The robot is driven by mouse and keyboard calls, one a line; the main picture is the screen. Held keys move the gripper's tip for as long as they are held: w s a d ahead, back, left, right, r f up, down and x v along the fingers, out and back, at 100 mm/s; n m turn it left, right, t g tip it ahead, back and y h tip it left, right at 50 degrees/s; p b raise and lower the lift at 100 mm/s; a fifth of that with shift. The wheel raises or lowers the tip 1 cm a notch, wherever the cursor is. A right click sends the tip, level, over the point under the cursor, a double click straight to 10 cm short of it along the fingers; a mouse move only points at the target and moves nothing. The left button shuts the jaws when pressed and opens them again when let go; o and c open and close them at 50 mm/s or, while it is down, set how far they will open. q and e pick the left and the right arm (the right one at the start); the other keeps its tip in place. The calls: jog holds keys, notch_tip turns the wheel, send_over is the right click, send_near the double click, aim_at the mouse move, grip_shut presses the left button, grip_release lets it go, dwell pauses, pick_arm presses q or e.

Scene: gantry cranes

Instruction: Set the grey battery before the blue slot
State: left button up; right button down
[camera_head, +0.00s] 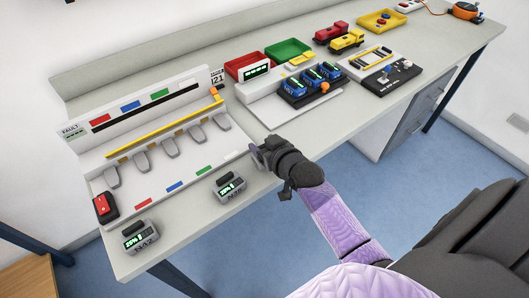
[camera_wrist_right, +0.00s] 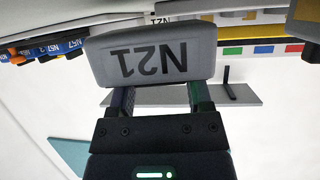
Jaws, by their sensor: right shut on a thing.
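My right gripper (camera_head: 259,155) is at the front edge of the table, to the right of the white charging rack (camera_head: 205,165). In the right wrist view it is shut on a grey battery (camera_wrist_right: 153,55) marked N21, which looks upside down there. In the head view the gripper mostly hides this battery. A second blue mark (camera_head: 174,187) is on the rack's front strip. My left gripper is not in view.
Two other grey batteries with green displays stand on the table: one at the front left (camera_head: 140,237), one near the front edge (camera_head: 229,187). A red switch (camera_head: 105,207) is at the rack's left end. Blue batteries (camera_head: 312,78) sit in a station farther right.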

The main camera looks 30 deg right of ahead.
jog(key=shift+f, duration=0.65)
jog(key=shift+f, duration=0.15)
grip_release()
